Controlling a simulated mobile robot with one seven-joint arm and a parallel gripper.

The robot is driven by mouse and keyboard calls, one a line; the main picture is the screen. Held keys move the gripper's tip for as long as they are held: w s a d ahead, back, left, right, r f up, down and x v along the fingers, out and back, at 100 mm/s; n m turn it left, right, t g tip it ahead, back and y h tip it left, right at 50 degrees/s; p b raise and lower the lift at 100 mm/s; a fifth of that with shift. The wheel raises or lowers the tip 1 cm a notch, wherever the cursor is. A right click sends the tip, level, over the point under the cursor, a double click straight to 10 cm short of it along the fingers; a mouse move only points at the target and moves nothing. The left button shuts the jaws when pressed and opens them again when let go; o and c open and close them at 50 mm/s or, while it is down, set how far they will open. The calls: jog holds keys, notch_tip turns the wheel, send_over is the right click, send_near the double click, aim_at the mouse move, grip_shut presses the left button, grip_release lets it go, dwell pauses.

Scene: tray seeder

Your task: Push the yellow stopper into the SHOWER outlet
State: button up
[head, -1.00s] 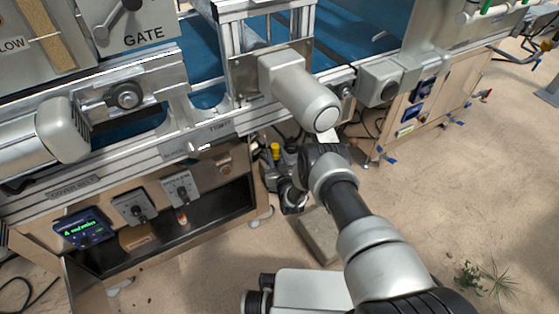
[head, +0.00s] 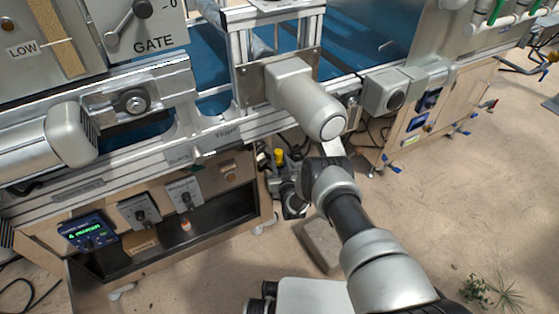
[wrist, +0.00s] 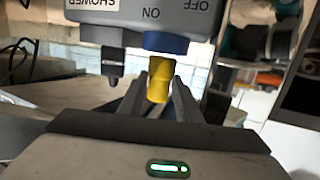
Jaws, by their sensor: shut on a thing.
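In the wrist view the yellow stopper (wrist: 159,80) stands between the two fingers of my gripper (wrist: 157,90), which is shut on it. Above it is a grey box (wrist: 140,22) with SHOWER, ON and OFF lettering that appears upside down. A blue ring (wrist: 166,43) hangs from the underside of this box, directly above the stopper. The stopper's upper end is very close to the ring; I cannot tell whether they touch.
A black fitting (wrist: 112,62) hangs beside the blue ring in the wrist view. A grey slab (head: 320,245) lies on the floor near my arm. Open floor is at right.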

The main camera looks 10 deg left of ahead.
jog(key=shift+f, duration=1.45)
dwell(1.1)
jog(key=o, duration=1.2)
jog(key=shift+c, duration=0.2)
